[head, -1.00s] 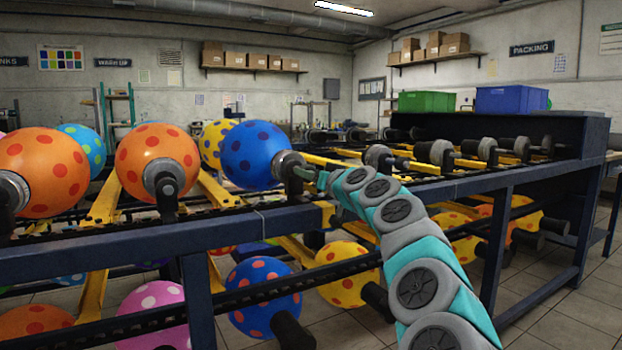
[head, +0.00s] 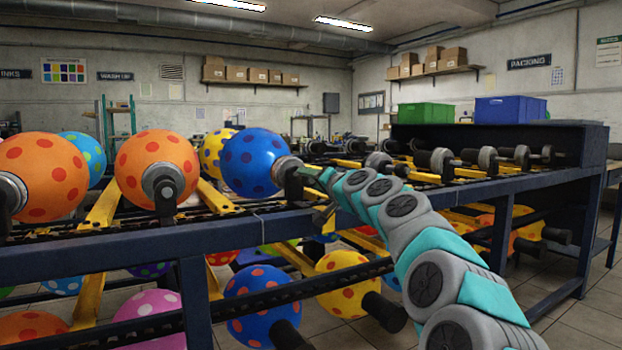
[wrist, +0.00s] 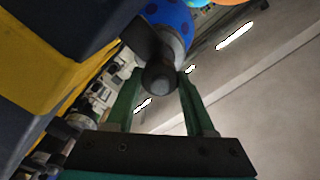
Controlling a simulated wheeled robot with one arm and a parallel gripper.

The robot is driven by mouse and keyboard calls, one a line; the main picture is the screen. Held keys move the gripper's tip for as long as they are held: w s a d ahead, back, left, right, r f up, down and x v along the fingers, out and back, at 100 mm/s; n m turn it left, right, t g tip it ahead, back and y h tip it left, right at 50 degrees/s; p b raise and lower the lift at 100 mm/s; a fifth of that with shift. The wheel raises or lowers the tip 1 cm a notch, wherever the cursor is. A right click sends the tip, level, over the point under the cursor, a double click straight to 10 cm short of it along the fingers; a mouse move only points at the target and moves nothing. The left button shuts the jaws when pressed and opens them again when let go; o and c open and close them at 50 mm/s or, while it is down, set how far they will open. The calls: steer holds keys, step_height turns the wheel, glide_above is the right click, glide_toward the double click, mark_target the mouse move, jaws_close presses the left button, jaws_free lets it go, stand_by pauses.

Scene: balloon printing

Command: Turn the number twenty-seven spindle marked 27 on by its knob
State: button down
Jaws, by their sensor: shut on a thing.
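A blue balloon with dark spots (head: 252,163) sits on a spindle on the upper rail. The spindle's dark end (head: 291,180) faces me, and no number 27 is legible on it. My gripper (head: 306,180) is at this end, at the tip of my teal and grey arm. In the wrist view, the two green fingers of my gripper (wrist: 160,82) stand on either side of a round dark knob (wrist: 159,76) and are shut on it. The blue balloon (wrist: 172,18) shows above the knob. How far the knob is turned cannot be told.
An orange spotted balloon (head: 155,165) is on the spindle to the left. Empty spindles (head: 436,160) line the rail to the right. The dark blue rack beam (head: 120,245) runs below, with more balloons such as a yellow one (head: 345,272) underneath.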

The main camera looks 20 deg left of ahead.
steer(key=m+p, duration=0.2)
steer(key=m, duration=0.4)
steer(key=shift+m+p, duration=0.3)
steer(key=shift+p, duration=0.1)
steer(key=shift+w+d+f+m+p, duration=0.1)
steer(key=shift+m+p, duration=0.8)
steer(key=shift+m, duration=1)
steer(key=shift+c, duration=1.3)
jaws_free()
steer(key=shift+d, duration=0.1)
steer(key=shift+b+v, duration=0.7)
steer(key=shift+v, duration=3.1)
